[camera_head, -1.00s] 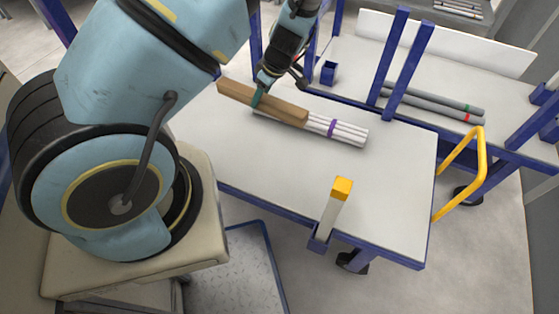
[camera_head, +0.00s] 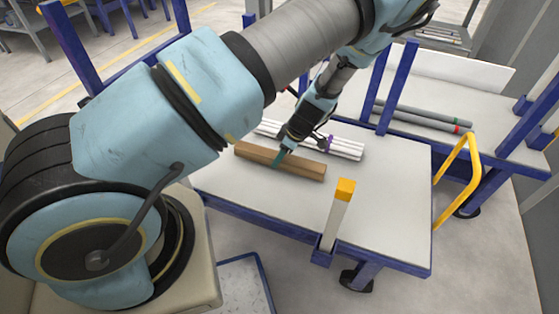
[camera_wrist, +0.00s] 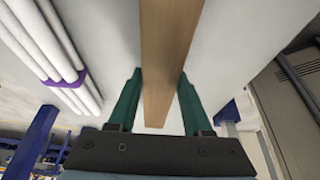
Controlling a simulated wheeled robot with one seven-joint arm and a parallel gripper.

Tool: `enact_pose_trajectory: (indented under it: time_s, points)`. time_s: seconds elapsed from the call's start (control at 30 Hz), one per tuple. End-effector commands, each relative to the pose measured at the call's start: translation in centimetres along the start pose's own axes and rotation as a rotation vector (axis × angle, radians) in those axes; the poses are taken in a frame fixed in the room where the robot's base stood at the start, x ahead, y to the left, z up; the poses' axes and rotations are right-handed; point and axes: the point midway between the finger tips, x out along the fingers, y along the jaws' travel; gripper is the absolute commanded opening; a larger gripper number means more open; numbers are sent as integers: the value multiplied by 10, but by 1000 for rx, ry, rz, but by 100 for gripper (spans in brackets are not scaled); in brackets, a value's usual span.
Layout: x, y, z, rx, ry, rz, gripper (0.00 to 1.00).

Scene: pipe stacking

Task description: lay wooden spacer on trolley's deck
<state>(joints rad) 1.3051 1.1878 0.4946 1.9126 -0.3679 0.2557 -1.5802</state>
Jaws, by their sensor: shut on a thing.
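The wooden spacer (camera_head: 300,166) is a long brown bar at the near left part of the trolley's white deck (camera_head: 385,200). My gripper (camera_head: 281,155) is shut on the spacer near its middle. In the wrist view the spacer (camera_wrist: 167,60) runs between the two green fingers (camera_wrist: 156,105). The spacer is low over the deck; I cannot tell whether it touches. A bundle of white pipes (camera_head: 345,148) with a purple band lies on the deck behind the spacer, roughly parallel and apart from it.
A post with a yellow top (camera_head: 345,190) stands at the deck's near edge. Blue uprights (camera_head: 398,88) stand at the far side. Grey pipes (camera_head: 425,116) lie on another surface beyond. A yellow handle (camera_head: 474,165) is at the right. The deck's right part is clear.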

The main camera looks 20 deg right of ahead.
Motion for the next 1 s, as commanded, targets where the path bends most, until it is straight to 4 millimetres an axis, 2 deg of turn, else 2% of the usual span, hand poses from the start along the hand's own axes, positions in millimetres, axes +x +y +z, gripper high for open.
enact_pose_trajectory:
  time_s: [0.03,0.13,0.47,0.5,0.77,1.0]
  points:
    - [9,-1,3,2,2,-2,0]
    - [18,0,7,3,0,-1,0]
    - [21,0,9,2,0,0,0]
    - [21,0,9,2,0,0,52]
    - [20,0,9,2,0,0,80]
    - [19,0,8,2,0,0,80]
